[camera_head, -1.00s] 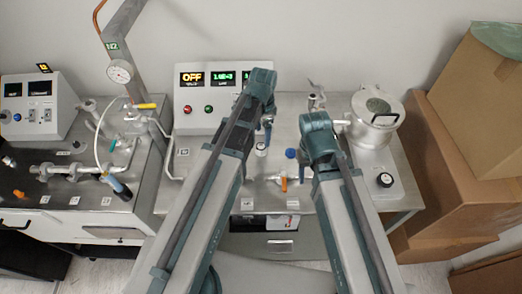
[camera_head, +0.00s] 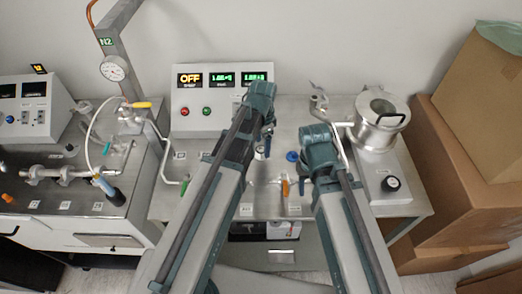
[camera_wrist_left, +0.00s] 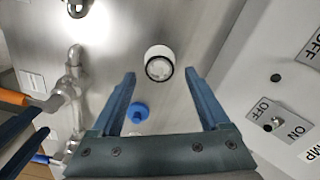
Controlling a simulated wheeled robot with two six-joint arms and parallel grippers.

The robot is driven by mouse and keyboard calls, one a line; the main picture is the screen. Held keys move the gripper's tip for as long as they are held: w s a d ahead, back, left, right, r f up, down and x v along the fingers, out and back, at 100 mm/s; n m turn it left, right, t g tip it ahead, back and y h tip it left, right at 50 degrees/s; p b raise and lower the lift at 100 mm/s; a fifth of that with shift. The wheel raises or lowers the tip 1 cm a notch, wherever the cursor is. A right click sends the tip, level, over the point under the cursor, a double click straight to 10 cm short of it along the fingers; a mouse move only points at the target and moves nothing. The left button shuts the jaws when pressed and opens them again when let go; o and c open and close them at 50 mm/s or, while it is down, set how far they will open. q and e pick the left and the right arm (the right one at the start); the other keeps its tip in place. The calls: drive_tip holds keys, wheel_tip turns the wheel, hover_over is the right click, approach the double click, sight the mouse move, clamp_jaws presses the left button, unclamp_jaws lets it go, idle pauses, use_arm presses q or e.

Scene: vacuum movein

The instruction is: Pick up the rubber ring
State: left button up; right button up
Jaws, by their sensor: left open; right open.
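In the left wrist view a short white cylinder (camera_wrist_left: 159,62) has a dark ring (camera_wrist_left: 159,68) around its face; I cannot tell for sure that this is the rubber ring. The cylinder also shows in the head view (camera_head: 260,152), partly behind my left gripper. My left gripper (camera_wrist_left: 160,74) is open, with the cylinder between and beyond its fingertips, nothing held. It also shows in the head view (camera_head: 268,132), pointing down over the bench. My right gripper (camera_head: 326,174) is open near the bench's right half, mostly hidden by its own wrist.
A blue cap (camera_head: 292,156) lies on the steel bench (camera_head: 225,205) near the cylinder. An orange-handled valve (camera_head: 285,188) is in front. A control box (camera_head: 222,105) stands behind, a metal chamber (camera_head: 378,120) at right. Cardboard boxes (camera_head: 470,180) stand further right.

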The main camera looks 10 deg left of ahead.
use_arm(q)
drive_tip(key=shift+f+b, duration=0.25)
drive_tip(key=shift+b, duration=0.05)
use_arm(e)
drive_tip(key=shift+f, duration=0.3)
use_arm(q)
drive_tip(key=c, duration=1.2)
drive_tip(key=shift+r, duration=0.15)
use_arm(e)
drive_tip(key=shift+r, duration=0.15)
